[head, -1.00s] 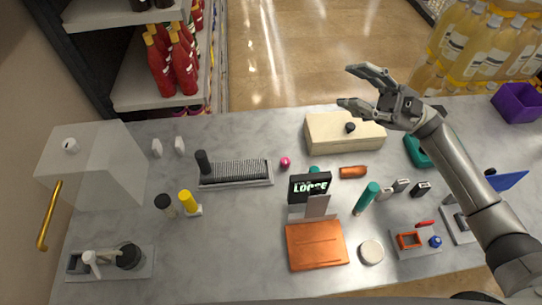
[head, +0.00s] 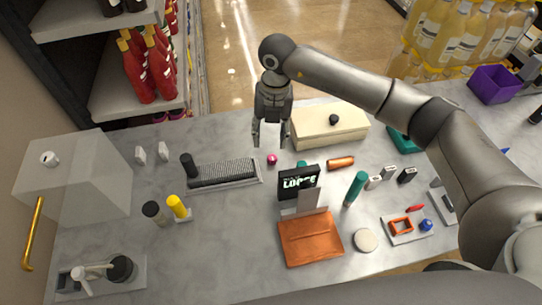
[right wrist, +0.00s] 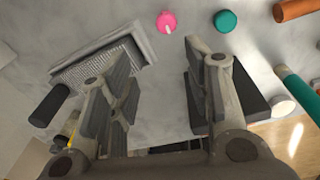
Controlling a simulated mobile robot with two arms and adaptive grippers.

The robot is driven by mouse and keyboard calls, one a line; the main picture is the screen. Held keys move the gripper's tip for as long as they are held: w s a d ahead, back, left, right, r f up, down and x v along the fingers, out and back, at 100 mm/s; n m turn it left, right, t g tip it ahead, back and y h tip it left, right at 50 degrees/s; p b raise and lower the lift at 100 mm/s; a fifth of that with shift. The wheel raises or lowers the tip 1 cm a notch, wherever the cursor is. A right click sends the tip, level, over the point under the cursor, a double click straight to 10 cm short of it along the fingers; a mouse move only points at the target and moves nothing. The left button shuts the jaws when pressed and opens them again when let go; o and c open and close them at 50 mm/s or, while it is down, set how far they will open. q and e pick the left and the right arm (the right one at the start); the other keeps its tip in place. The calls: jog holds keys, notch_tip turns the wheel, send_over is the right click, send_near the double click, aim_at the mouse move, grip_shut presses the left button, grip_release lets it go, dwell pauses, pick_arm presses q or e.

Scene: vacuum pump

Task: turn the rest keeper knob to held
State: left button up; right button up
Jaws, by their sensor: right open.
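A small pink round knob (head: 272,159) sits on the grey counter, right of the ridged black block. In the right wrist view the knob (right wrist: 167,22) shows a pale pointer line, near the top, beyond the fingers. My right gripper (head: 270,140) points down just behind the knob in the head view. In the right wrist view it (right wrist: 163,75) is open, with nothing between its fingers. The gap between fingertips and knob is hard to judge. My left gripper is out of view.
A cream box (head: 328,130) stands close right of the gripper. A teal round piece (right wrist: 225,20) and an orange cylinder (head: 341,162) lie right of the knob. The ridged block (head: 222,175) is at left. An orange plate (head: 310,240) is in front.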

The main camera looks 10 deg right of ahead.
aim_at(272, 157)
jog(key=shift+t+h, duration=0.3)
jog(key=shift+h, duration=0.1)
jog(key=f+p, duration=0.1)
jog(key=f, duration=0.2)
jog(key=f+p, duration=0.1)
jog(key=f, duration=0.2)
jog(key=f+p, duration=0.1)
jog(key=f, duration=0.2)
jog(key=shift+w+d+f, duration=0.25)
jog(key=shift+w+d, duration=0.05)
jog(key=shift+w, duration=0.05)
jog(key=shift+f, duration=0.7)
